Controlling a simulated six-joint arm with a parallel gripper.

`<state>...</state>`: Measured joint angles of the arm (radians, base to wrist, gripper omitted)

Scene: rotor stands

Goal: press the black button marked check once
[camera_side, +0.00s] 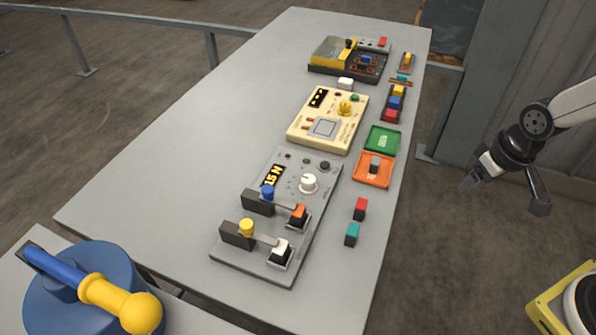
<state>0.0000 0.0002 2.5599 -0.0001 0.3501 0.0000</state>
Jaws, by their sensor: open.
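A round black button (325,165) sits at the upper right of the grey panel (232,253) on the table. Its marking is too small to read. A white knob (309,183) stands just below it, and a small green light or button (306,161) is to its left. My gripper (505,197) is open and empty, beyond the table's right edge and well apart from the button. Nothing covers the button in this view.
The grey panel has two levers with blue (267,192) and yellow (247,227) knobs. A cream panel (328,118) lies behind it. Green (382,140) and orange (373,170) trays and loose blocks line the right edge. The table's left side is clear.

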